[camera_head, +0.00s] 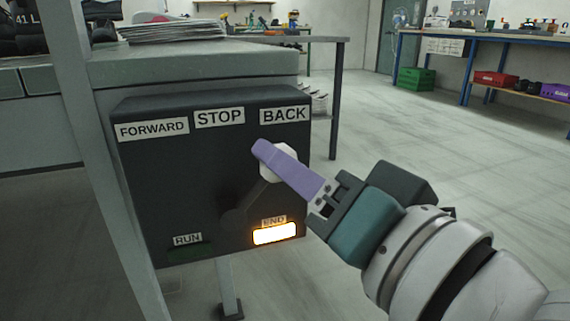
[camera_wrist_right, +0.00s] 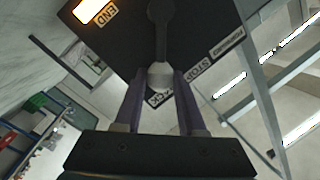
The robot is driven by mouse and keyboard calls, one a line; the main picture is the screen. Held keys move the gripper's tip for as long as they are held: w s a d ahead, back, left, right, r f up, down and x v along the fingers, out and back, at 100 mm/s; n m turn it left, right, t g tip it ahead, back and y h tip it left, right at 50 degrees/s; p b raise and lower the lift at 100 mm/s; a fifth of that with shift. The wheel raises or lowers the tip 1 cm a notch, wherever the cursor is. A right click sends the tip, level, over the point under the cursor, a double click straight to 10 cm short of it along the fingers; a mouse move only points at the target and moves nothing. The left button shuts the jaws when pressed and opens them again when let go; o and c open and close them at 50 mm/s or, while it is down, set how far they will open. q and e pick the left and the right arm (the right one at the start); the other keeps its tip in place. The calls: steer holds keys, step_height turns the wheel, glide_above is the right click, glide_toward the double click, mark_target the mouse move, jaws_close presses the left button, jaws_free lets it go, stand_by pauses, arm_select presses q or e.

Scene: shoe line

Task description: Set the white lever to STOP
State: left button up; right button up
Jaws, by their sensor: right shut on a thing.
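The white lever knob (camera_head: 278,170) sits on a dark arm on the front of a black control box (camera_head: 180,190). The lever leans up and right toward the BACK label (camera_head: 285,114). The STOP label (camera_head: 219,117) is at the top middle, left of the knob. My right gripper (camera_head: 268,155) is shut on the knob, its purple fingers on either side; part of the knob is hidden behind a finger. In the right wrist view the knob (camera_wrist_right: 160,76) sits between both fingertips. My left gripper is not in view.
The FORWARD label (camera_head: 152,129) is at the top left. The END lamp (camera_head: 275,234) is lit; the RUN lamp (camera_head: 189,251) is dark. A grey post (camera_head: 95,150) stands left of the box. Open floor lies to the right.

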jaws_close()
stand_by(0.8)
